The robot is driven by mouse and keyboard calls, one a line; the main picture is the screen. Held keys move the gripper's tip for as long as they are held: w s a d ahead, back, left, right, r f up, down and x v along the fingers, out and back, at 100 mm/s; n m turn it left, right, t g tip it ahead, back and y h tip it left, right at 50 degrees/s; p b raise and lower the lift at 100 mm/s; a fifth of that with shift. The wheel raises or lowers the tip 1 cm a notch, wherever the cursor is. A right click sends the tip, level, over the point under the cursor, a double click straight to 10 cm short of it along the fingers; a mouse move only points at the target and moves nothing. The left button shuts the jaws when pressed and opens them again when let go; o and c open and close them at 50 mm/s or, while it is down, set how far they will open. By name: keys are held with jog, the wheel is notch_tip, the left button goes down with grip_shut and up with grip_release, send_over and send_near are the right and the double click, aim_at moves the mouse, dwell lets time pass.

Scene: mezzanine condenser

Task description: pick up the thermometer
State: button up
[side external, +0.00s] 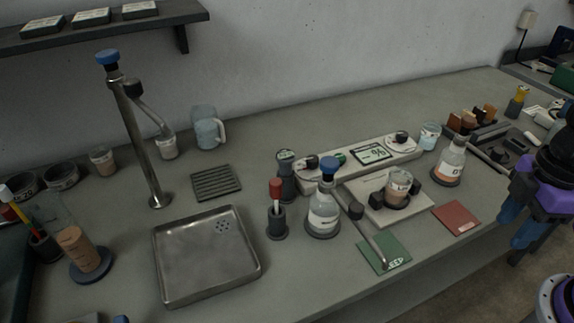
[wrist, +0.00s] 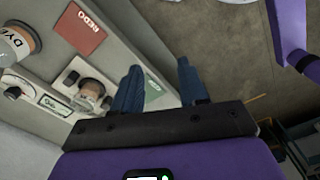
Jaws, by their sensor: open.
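I cannot single out the thermometer with certainty. A red-topped piece with a pale stem (side external: 276,190) stands upright in a small dark holder (side external: 277,229) right of the metal tray, and may be it. A thin metal rod (side external: 371,236) slants down from a dark joint to the green card (side external: 386,261). My gripper (side external: 518,228) is at the right, beyond the bench's front edge, well apart from both. In the wrist view my gripper (wrist: 159,66) has its two blue fingers spread and nothing between them. The red-topped piece does not show there.
A blue-capped bottle (side external: 323,216) stands right of the holder. An amber-filled bottle (side external: 450,163) and a red card (side external: 456,218) lie closer to my gripper. The metal tray (side external: 205,260) is empty.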

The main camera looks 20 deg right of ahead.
dwell(0.3)
jog(key=o, duration=0.7)
jog(key=shift+c, duration=0.2)
notch_tip(320, 180, up, 8)
jog(key=n, duration=0.8)
send_over(285, 155)
jog(key=f, duration=1)
jog(key=shift+s+d+f, duration=0.1)
jog(key=shift+s+d, duration=0.1)
jog(key=shift+d, duration=0.15)
jog(key=shift+w+a+f, duration=0.15)
jog(key=shift+f, duration=1.4)
jog(key=shift+w+a+f, duration=0.1)
jog(key=shift+a+f, duration=0.05)
jog(key=shift+f, duration=1.35)
